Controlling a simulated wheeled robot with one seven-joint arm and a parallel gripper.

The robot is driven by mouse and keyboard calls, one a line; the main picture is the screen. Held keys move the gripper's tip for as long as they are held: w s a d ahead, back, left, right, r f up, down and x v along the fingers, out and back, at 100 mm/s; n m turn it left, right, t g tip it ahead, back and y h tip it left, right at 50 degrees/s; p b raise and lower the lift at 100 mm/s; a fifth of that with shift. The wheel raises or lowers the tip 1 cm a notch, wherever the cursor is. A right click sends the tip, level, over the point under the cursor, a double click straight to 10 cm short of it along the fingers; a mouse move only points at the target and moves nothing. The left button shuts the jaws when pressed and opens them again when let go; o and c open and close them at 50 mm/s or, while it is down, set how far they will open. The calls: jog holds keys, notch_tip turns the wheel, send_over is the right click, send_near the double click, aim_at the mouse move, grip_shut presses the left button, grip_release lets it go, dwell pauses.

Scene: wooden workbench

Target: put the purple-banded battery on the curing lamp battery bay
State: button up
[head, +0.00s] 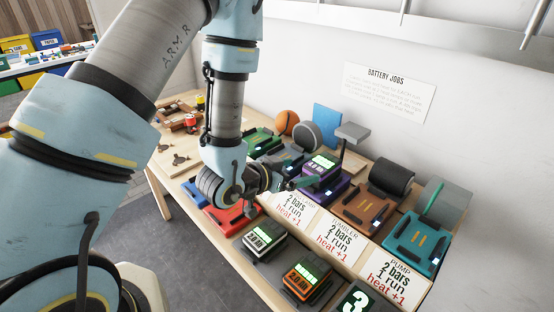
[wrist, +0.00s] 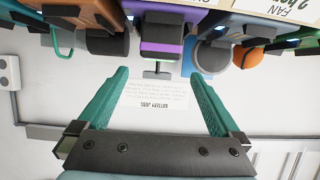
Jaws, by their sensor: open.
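The purple-banded battery (head: 322,163), a dark block with a lit green display, appears to sit on the purple base of the curing lamp (head: 328,190). The lamp's grey square head (head: 353,132) stands behind it. The battery bay under the battery is mostly hidden. My gripper (head: 284,188) is just left of the battery, with its teal fingers apart and nothing between them. In the wrist view the open fingers (wrist: 161,80) frame the wall and the lamp head.
A white-topped battery (head: 263,238) and an orange battery (head: 305,279) stand on dark holders in front. A brown device (head: 368,208) and a teal device (head: 417,240) stand to the right. A red pad (head: 231,216) lies below my gripper. A label strip runs along the bench.

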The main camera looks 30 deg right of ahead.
jog(key=w+a+r+n+t+y, duration=0.15)
jog(key=w+a+n+y, duration=0.3)
jog(key=w+a, duration=0.5)
jog(key=w+a+r+n+t+y, duration=0.1)
jog(key=w+a+r+n+y, duration=0.15)
jog(key=w+a+y, duration=0.65)
jog(key=s+a+r+n+g, duration=0.2)
jog(key=s+a, duration=0.4)
jog(key=a, duration=0.4)
jog(key=s+a+r+n+g, duration=0.2)
jog(key=s+a+r+n, duration=0.2)
jog(key=a, duration=0.6)
jog(key=shift+s+n, duration=0.4)
jog(key=shift+s, duration=0.5)
jog(key=shift+g+h, duration=0.25)
notch_tip(320, 180, down, 4)
jog(key=b, duration=0.4)
jog(key=shift+f, duration=0.2)
